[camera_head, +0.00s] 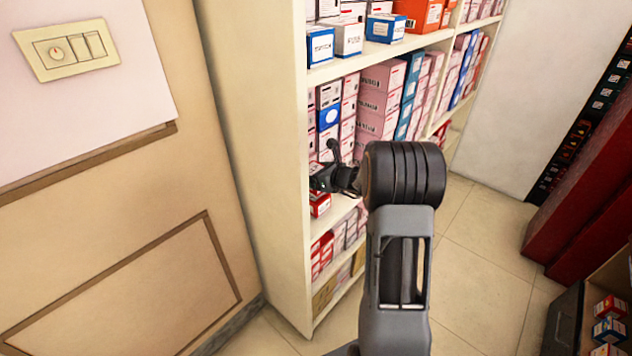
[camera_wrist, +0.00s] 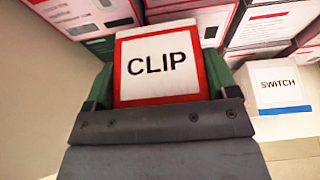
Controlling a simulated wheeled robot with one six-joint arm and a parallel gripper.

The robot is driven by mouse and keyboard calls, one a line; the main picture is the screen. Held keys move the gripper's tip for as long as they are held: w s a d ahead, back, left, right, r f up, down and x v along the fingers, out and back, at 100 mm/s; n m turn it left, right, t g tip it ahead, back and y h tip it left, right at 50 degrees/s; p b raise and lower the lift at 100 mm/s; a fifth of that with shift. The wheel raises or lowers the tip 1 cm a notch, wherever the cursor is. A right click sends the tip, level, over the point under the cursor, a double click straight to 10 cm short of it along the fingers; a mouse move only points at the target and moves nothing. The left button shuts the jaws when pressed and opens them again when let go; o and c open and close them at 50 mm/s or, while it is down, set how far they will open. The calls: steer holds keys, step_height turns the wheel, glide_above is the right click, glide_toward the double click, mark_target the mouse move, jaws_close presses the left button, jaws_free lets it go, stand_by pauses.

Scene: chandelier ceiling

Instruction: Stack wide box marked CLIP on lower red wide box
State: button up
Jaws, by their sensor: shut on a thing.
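The box marked CLIP (camera_wrist: 158,64) shows in the wrist view, with a white face and a red border. My gripper (camera_wrist: 160,82) is shut on it, with a green finger pad on each side. In the head view my gripper (camera_head: 332,170) is at the front of the shelf unit, near its left end. A red and white box (camera_head: 320,204) shows just below it; I cannot tell whether this is the held one. Red boxes (camera_head: 321,256) stand on a lower shelf. I cannot tell which is the lower red wide box.
The cream shelf unit (camera_head: 262,130) holds several stacked boxes. In the wrist view, a white box marked SWITCH (camera_wrist: 280,84) is at the right, and red-edged boxes (camera_wrist: 190,22) are behind the held box. A panelled wall (camera_head: 120,230) is at the left.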

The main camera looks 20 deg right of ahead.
steer(key=shift+f, duration=1.35)
steer(key=shift+f, duration=0.1)
steer(key=shift+f+b, duration=0.15)
steer(key=shift+b, duration=0.15)
steer(key=o, duration=0.9)
steer(key=shift+c, duration=0.2)
steer(key=shift+r+p, duration=0.35)
steer(key=v, duration=1.2)
steer(key=shift+b, duration=0.35)
steer(key=shift+d+f, duration=0.1)
steer(key=shift+f, duration=0.05)
